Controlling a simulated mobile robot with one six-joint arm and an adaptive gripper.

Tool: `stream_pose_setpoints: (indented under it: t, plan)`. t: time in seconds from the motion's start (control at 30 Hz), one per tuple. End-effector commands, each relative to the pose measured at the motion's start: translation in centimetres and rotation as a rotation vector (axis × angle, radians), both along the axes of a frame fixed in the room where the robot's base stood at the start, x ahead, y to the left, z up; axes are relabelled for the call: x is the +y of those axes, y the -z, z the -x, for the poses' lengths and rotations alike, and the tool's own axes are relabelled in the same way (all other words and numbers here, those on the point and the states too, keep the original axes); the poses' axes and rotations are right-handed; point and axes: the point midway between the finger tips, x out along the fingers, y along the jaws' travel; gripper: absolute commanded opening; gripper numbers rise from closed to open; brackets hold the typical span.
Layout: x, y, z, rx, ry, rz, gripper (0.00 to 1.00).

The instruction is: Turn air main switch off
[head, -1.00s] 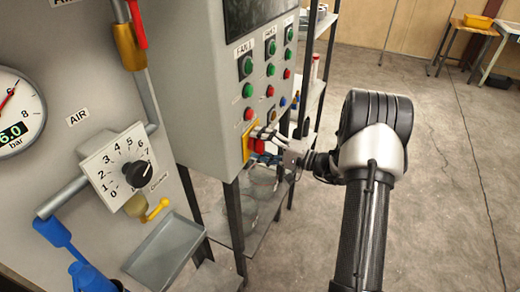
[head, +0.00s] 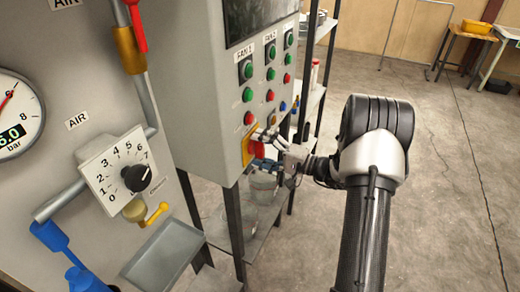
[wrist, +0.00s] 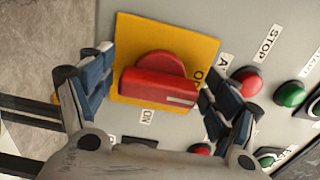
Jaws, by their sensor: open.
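A red rotary switch (wrist: 160,84) sits on a yellow square plate (wrist: 205,45) on the grey control cabinet. In the wrist view its bar handle lies nearly level, with a white mark at its right end. An "ON" label is below the plate, and a partly hidden label starting with "O" is at its right. My gripper (wrist: 154,66) is open, with blue-padded fingers on either side of the handle. The right finger is close to the handle's marked end; contact is unclear. In the head view my gripper (head: 264,150) largely covers the switch.
Green and red buttons (head: 248,95) line the cabinet near my gripper. At left, an air panel holds a gauge (head: 15,120), a numbered dial (head: 120,170) and a red-handled valve (head: 137,27). A shelf rack (head: 310,90) stands behind the cabinet. Open floor lies right.

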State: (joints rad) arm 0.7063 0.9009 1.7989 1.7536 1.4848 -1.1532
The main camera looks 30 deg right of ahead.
Motion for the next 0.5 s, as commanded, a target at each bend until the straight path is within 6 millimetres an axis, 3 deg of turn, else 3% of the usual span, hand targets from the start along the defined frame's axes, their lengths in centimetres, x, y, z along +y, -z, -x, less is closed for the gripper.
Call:
stream_pose_setpoints:
  t: [0.33, 0.5]
  plan:
    - [-0.2, 0.0, 0.2, 0.001, 0.001, -0.001, 0.83]
    - [-1.6, 0.0, 1.8, 0.002, 0.005, -0.001, 0.83]
